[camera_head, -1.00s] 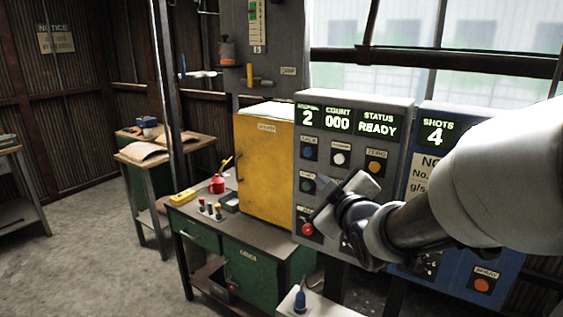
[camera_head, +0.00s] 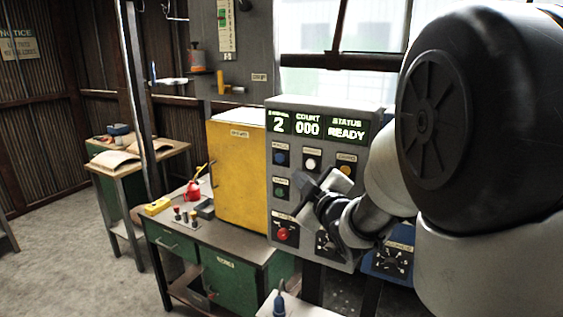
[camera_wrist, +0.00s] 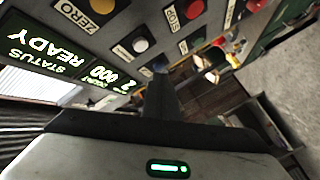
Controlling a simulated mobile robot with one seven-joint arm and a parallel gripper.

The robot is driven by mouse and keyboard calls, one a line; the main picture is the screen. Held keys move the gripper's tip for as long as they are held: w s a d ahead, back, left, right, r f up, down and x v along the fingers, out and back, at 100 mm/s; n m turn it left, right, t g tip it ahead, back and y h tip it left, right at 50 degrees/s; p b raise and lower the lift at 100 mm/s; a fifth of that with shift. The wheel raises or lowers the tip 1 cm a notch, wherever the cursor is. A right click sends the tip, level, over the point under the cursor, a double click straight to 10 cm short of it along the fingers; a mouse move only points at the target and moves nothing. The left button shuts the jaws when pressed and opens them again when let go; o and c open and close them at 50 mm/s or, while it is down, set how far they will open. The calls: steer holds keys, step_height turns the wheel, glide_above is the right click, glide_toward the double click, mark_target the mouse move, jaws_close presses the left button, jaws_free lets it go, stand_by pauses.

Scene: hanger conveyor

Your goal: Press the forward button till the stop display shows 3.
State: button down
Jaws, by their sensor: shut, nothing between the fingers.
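The grey control panel (camera_head: 262,118) shows a left display (camera_head: 278,123) reading 2; its small label is not clearly legible. Below are a blue button (camera_head: 280,158), a white button (camera_head: 311,164), a yellow button (camera_head: 346,169), a green button (camera_head: 280,192) and a large red knob (camera_head: 282,234). I cannot read which is marked forward. My gripper (camera_head: 310,190) is shut and empty, in front of the panel, right of the green button. In the wrist view, the white button (camera_wrist: 140,44) and a red button (camera_wrist: 194,8) show near my gripper (camera_wrist: 160,82); contact is not visible.
Other displays read COUNT 000 (camera_head: 308,125) and STATUS READY (camera_head: 346,130). A yellow cabinet (camera_head: 238,175) stands left of the panel on a green bench (camera_head: 225,268).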

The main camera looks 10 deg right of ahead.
mark_target(310, 164)
steer(key=shift+w+d+b, duration=0.15)
steer(key=shift+w+d, duration=0.5)
steer(key=shift+w, duration=0.25)
steer(key=shift+w+d+b, duration=0.15)
steer(key=shift+w+d, duration=0.5)
steer(key=shift+w, duration=0.2)
stand_by(0.8)
steer(key=shift+w+d+b, duration=0.25)
steer(key=shift+w+b, duration=0.1)
